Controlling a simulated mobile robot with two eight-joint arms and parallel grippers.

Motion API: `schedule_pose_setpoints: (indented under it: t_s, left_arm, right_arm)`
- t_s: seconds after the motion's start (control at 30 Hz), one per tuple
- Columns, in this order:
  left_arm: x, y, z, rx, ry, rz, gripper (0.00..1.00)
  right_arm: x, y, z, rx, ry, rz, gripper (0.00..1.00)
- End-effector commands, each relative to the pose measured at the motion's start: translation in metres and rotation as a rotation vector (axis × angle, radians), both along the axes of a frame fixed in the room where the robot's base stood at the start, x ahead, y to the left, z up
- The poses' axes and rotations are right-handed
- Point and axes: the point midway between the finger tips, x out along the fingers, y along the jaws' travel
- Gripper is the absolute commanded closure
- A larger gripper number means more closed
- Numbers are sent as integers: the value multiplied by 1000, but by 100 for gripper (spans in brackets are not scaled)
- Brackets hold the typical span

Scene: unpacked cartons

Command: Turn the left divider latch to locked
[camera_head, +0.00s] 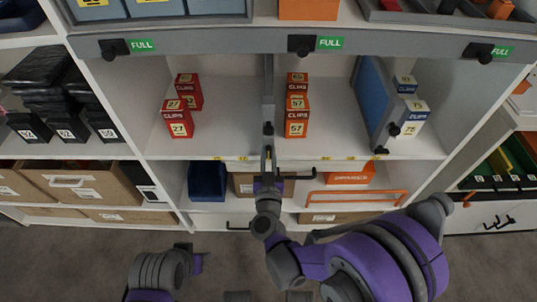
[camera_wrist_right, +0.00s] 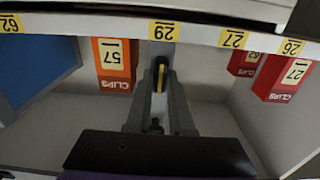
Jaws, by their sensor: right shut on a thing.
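The left divider (camera_head: 268,90) is a thin grey upright panel on the middle shelf, with a black knob (camera_head: 268,128) on its front end. My right gripper (camera_head: 268,158) is at the lower front of this divider, at the shelf edge. In the right wrist view, my right gripper's fingers (camera_wrist_right: 160,85) are closed around a small dark piece with a yellow strip, which looks like the latch (camera_wrist_right: 161,72). The fingers hide much of it, so I cannot tell its turn position.
Red clip boxes (camera_head: 178,118) stand left of the divider and orange ones (camera_head: 297,117) close on its right. A blue divider (camera_head: 372,95) leans farther right, beside blue-and-white boxes (camera_head: 412,117). Below are a blue bin (camera_head: 207,180) and an orange rail (camera_head: 355,194).

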Motion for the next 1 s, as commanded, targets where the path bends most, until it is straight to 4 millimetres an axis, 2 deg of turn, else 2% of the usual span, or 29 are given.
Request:
schedule_pose_setpoints:
  t_s: [0.37, 1.0]
  left_arm:
    - [0, 0, -4, 0, 1, 0, 50]
    - [2, 0, -13, 0, 4, 0, 50]
  right_arm:
    - [0, -1, -1, 169, 0, 0, 100]
    - [0, -3, -2, 767, 1, 0, 100]
